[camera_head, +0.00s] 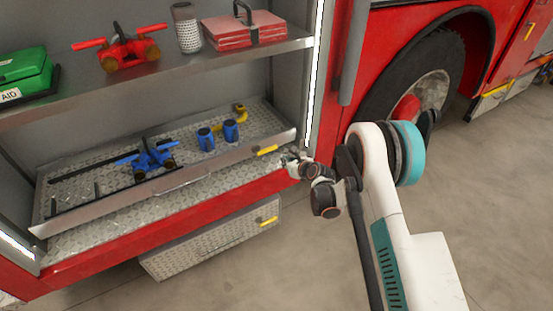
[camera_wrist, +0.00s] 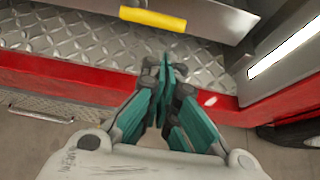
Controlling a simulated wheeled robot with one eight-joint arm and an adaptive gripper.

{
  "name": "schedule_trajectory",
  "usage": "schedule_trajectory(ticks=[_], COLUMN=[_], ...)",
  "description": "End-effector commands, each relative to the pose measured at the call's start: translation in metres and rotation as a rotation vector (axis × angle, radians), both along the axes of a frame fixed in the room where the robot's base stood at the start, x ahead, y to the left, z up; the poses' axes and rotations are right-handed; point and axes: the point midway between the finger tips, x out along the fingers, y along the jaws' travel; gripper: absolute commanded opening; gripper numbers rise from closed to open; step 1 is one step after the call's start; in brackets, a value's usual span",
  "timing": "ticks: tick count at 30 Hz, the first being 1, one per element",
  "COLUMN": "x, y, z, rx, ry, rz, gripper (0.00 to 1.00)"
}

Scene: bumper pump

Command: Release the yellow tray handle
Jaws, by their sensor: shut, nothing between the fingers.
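The yellow tray handle (camera_head: 267,150) is on the right part of the front edge of the metal tray (camera_head: 95,206) in the truck's lower compartment. In the wrist view the yellow handle (camera_wrist: 152,19) is at the top, clear of my fingers. My gripper (camera_head: 289,158) is just right of the handle and slightly lower in the head view. In the wrist view my gripper (camera_wrist: 164,68) has its teal fingers together with nothing between them. A gap shows between the fingertips and the handle.
Blue fittings (camera_head: 152,158) and blue cylinders (camera_head: 218,134) stand on the tray. A lower box (camera_head: 215,240) has another yellow handle (camera_head: 269,220). The red sill (camera_wrist: 75,77) and lit door post (camera_wrist: 285,48) are close to my gripper. Open floor lies right.

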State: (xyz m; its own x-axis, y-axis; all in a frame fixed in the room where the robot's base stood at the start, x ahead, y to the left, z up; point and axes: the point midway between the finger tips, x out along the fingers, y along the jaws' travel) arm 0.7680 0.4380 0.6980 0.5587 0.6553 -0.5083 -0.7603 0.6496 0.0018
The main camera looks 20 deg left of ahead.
Motion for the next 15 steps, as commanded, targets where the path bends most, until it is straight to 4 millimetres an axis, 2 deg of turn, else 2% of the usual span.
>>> schedule_trajectory(ticks=[5, 15], x=[0.004, 0.036], y=[0.005, 0.042], z=[-0.005, -0.035], rx=[-0.001, -0.001], ry=[-0.001, -0.001], rz=[0.001, 0.001], gripper=[0.0, 0.0])
